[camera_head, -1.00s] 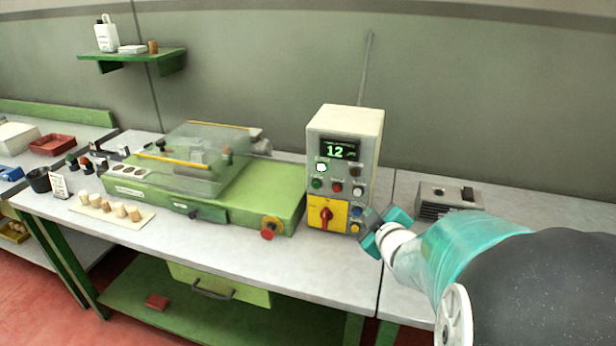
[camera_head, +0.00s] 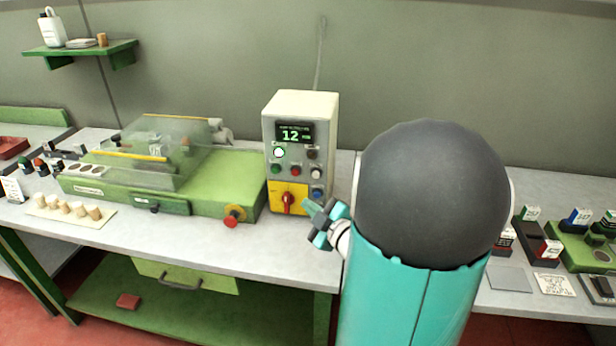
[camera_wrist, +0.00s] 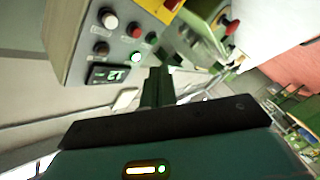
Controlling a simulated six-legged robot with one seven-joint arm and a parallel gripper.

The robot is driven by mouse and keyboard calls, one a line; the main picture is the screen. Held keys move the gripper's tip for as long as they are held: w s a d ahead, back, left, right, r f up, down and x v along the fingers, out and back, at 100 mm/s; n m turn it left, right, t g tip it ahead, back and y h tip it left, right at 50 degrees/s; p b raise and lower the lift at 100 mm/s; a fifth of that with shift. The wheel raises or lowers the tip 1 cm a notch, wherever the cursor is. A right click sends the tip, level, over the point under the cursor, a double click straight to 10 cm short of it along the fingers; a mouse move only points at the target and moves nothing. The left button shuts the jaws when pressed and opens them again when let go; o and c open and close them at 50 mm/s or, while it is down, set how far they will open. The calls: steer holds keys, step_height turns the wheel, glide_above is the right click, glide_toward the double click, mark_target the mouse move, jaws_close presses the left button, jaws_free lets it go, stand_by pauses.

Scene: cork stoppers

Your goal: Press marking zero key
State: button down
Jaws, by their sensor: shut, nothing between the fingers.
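A cream control box (camera_head: 328,122) stands on the bench. Its dark display (camera_head: 294,134) shows 12. Below the display are a lit key (camera_head: 279,153), a dark brown key (camera_head: 313,153), and green (camera_head: 275,169), red (camera_head: 295,171) and white (camera_head: 316,173) keys. A blue key (camera_head: 317,193) sits lower right. I cannot read which key is marked zero. My gripper (camera_head: 318,226) is shut and empty, in front of the box's lower right corner. In the wrist view my gripper (camera_wrist: 157,84) lies beside the tilted box, below its lit key (camera_wrist: 136,57) and right of its display (camera_wrist: 106,75).
A yellow panel with a red rotary switch (camera_head: 288,201) is on the box's lower front. Left of it is a green machine (camera_head: 236,176) with a clear cover and a red knob (camera_head: 232,216). Corks (camera_head: 66,207) lie on a board. Stamps (camera_head: 530,224) stand at right.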

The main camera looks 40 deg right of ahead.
mark_target(316, 175)
steer(key=shift+d, duration=0.15)
steer(key=shift+w+d, duration=0.9)
steer(key=shift+d, duration=0.25)
steer(key=shift+w+d, duration=0.85)
steer(key=shift+d, duration=0.25)
steer(key=shift+w+d, duration=0.9)
steer(key=shift+d, duration=0.25)
steer(key=shift+w, duration=0.1)
steer(key=shift+w+d, duration=0.15)
steer(key=shift+d, duration=0.15)
steer(key=shift+w+d, duration=0.25)
steer(key=shift+d, duration=0.1)
stand_by(0.5)
steer(key=shift+s+a, duration=0.1)
steer(key=shift+a, duration=0.05)
steer(key=shift+s+a, duration=0.4)
steer(key=shift+a, duration=0.1)
